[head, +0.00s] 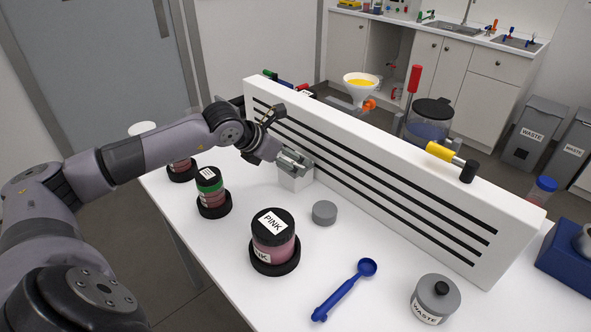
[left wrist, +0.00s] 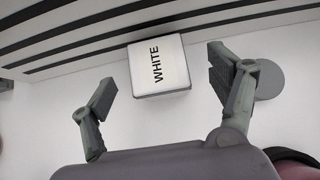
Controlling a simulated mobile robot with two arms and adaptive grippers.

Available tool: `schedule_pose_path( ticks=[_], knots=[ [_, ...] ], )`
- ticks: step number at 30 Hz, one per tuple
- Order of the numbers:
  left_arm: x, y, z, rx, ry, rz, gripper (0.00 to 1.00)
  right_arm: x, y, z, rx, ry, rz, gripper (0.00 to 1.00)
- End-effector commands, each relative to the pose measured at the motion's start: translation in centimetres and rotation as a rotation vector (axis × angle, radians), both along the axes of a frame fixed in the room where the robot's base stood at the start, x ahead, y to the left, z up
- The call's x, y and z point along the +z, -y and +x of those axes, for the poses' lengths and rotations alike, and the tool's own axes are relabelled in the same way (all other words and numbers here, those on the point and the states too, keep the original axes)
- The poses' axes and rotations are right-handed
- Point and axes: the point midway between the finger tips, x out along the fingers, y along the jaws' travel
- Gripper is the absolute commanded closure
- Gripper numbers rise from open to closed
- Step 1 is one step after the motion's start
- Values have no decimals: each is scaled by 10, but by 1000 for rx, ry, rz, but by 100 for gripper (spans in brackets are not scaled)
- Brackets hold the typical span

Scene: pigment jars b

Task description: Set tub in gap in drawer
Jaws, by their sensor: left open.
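A white square tub (head: 296,182) stands on the white table close to the slotted panel. In the left wrist view the tub (left wrist: 160,68) shows the label WHITE on its top. My left gripper (head: 292,163) is open over the tub in the head view. In the left wrist view its two fingers stand apart on either side of the tub, with space between each finger and the tub. I cannot make out a drawer or a gap in one in either view. My right gripper is not in view.
A white panel (head: 385,185) with black slots runs behind the tub. A grey disc (head: 325,212) lies close by.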

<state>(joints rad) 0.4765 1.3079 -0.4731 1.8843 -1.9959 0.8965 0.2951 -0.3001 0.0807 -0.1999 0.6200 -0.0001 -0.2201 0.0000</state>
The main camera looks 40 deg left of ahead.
Motion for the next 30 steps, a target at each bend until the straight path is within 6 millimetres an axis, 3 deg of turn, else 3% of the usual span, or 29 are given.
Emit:
schedule_pose_path(
  ticks=[6, 12, 19, 30],
  knots=[
    [-21, 0, 19, 1, -4, -4, 18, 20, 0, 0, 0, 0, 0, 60],
    [-36, 2, 33, -1, 1, -2, 18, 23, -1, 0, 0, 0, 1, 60],
    [-38, 2, 33, -1, 0, 0, 18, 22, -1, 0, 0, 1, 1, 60],
    [-38, 2, 33, -1, 0, 0, 42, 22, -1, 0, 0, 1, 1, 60]
  ],
)
